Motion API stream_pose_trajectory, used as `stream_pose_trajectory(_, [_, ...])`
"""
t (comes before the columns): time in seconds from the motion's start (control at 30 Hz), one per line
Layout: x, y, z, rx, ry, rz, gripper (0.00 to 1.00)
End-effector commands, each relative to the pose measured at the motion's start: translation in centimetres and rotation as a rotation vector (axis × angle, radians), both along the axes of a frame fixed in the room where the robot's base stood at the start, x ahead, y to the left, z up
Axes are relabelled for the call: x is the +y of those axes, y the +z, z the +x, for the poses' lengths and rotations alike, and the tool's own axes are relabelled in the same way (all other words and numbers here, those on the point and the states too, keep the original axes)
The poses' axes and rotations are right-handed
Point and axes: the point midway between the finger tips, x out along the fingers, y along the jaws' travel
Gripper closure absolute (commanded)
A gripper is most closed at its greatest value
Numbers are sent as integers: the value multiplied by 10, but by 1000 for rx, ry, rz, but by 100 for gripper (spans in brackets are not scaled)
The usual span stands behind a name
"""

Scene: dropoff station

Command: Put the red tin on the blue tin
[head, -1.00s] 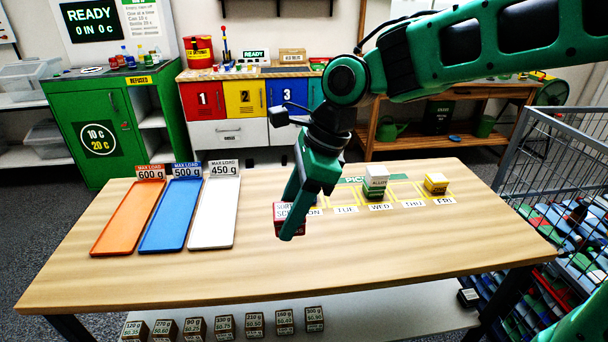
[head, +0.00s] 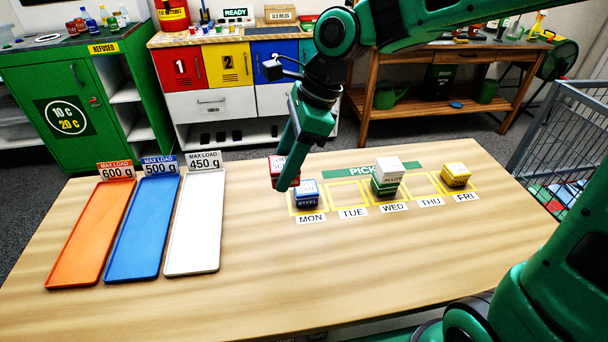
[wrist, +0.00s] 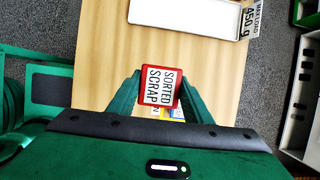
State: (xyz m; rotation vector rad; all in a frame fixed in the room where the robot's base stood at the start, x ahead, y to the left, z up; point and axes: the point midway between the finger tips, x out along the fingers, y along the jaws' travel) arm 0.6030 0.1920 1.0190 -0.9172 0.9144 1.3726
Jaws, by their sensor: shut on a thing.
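The red tin (head: 279,166) is held between the fingers of my gripper (head: 285,181), above the table near the MON spot. In the wrist view the red tin (wrist: 158,86), its top reading SORTED SCRAP, sits between both fingers. The blue tin (head: 307,197), marked STEEL, stands in the MON square. In the head view the red tin appears up and to the left of the blue tin, and a finger partly covers it. The two look apart, though the depth between them is hard to judge.
A white-and-green tin stack (head: 386,178) stands at WED and a yellow tin (head: 456,175) at FRI. TUE and THU are empty. Orange (head: 92,235), blue (head: 144,230) and white (head: 196,225) trays lie at left. The table front is clear. A wire cart (head: 575,125) stands at right.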

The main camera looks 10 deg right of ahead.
Motion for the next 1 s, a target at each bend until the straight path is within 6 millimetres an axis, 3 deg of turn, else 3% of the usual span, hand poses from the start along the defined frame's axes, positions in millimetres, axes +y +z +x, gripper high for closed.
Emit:
stream_pose_trajectory(0.43, [-49, -50, 67, 2, -2, 0, 83])
stream_pose_trajectory(0.67, [-56, -59, 75, 1, -1, 0, 83])
stream_pose_trajectory(1.0, [-55, -96, 75, 1, 0, 0, 83])
